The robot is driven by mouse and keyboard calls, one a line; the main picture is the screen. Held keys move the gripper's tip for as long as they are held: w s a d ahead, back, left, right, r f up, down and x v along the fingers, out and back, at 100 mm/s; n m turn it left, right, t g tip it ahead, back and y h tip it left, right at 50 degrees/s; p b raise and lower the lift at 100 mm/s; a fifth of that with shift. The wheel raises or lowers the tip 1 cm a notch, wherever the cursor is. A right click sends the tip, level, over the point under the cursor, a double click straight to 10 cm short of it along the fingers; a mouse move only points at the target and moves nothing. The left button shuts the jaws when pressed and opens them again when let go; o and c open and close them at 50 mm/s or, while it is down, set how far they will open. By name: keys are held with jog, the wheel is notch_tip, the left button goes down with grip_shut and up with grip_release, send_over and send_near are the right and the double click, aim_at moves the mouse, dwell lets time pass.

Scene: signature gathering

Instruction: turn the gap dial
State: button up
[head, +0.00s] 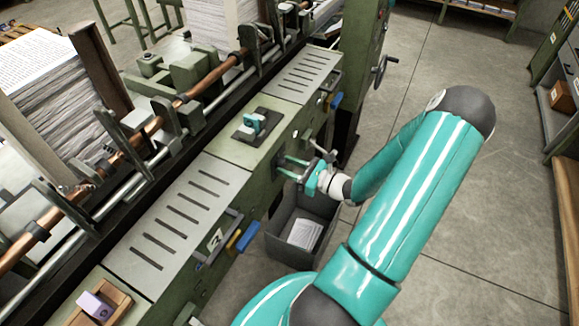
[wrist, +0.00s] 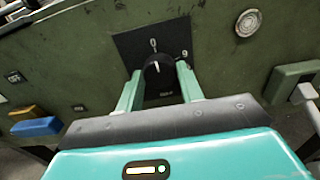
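The gap dial (wrist: 157,76) is a round black knob on a dark square plate (wrist: 128,45) on the machine's green front panel. The plate has a 0 at the top, a 9 at the right and small lettering, too blurred to read, below the knob. The knob's white mark points up, close to the 0. My gripper (wrist: 160,71) is open, with one teal finger on each side of the knob and what look like narrow gaps between. In the head view my gripper (head: 281,167) reaches the panel from the right; the dial is not clearly visible there.
A grey bin (head: 286,247) with papers stands on the floor below my gripper. A metal lever (wrist: 306,94) and a round button (wrist: 248,22) are right of the dial. Blue (wrist: 37,127) and yellow (wrist: 27,112) handles are at left. Open floor (head: 465,215) lies right of my arm.

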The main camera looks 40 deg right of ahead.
jog(key=shift+c, duration=1.1)
jog(key=shift+m, duration=0.3)
jog(key=m, duration=1.8)
jog(key=shift+m, duration=0.3)
jog(key=m, duration=0.6)
jog(key=shift+m, duration=0.4)
